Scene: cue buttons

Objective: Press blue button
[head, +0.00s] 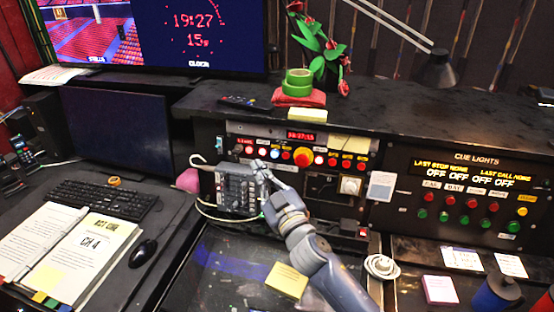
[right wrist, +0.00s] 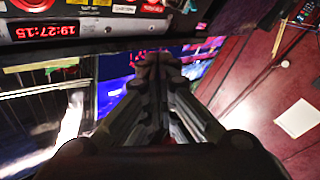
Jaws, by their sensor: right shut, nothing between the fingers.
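A row of small lit buttons (head: 262,152) runs along the upper control panel. Most are red, and a few left of the large orange-red knob (head: 303,157) glow pale or white. I cannot tell for sure which one is blue. My right gripper (head: 259,166) is shut and empty, with its tips just below the pale buttons, in front of the panel. Whether the tips touch the panel cannot be told. In the right wrist view the closed fingers (right wrist: 158,62) point toward the panel, below the red clock display (right wrist: 45,30). My left gripper is not in view.
A grey keypad phone (head: 237,190) with a cable stands left of my right gripper. The cue lights panel (head: 463,190) with red and green buttons is at the right. A dark monitor (head: 118,133), keyboard (head: 105,203) and open binder (head: 75,250) are at the left.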

